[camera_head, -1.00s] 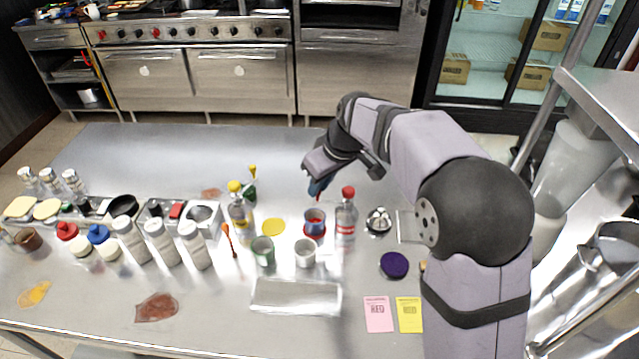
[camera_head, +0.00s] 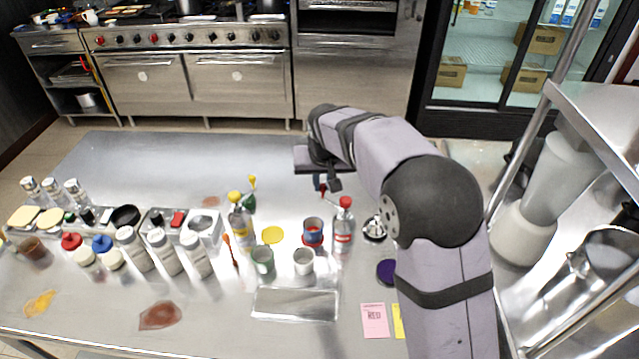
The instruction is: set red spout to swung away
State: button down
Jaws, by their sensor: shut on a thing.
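A small blue item with red on it (camera_head: 320,182), which looks like the red spout, stands on the counter behind the red-capped bottle. My arm and gripper cover most of it, so the spout's angle is unclear. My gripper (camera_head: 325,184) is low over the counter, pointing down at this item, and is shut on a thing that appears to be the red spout. The fingertips are small and partly hidden. A similar green item with a yellow spout (camera_head: 251,183) stands to the left, behind the yellow-capped bottle.
A red-capped bottle (camera_head: 343,228) stands just in front of my gripper. A yellow-capped bottle (camera_head: 240,220), several cups and a metal tray (camera_head: 294,303) are nearer the front. A silver bell-like item (camera_head: 374,229) is to the right. The counter's back left is clear.

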jog(key=shift+w+d+m+h, duration=0.35)
jog(key=shift+d+m, duration=0.05)
jog(key=shift+m, duration=0.5)
jog(key=shift+w+d+m+h, duration=0.35)
jog(key=shift+w+m+h, duration=0.05)
jog(key=shift+m, duration=0.5)
jog(key=shift+w+d+m+h, duration=0.35)
jog(key=shift+d+m, duration=0.05)
jog(key=shift+m, duration=0.5)
jog(key=c, duration=1.7)
grip_release()
jog(key=shift+c, duration=0.2)
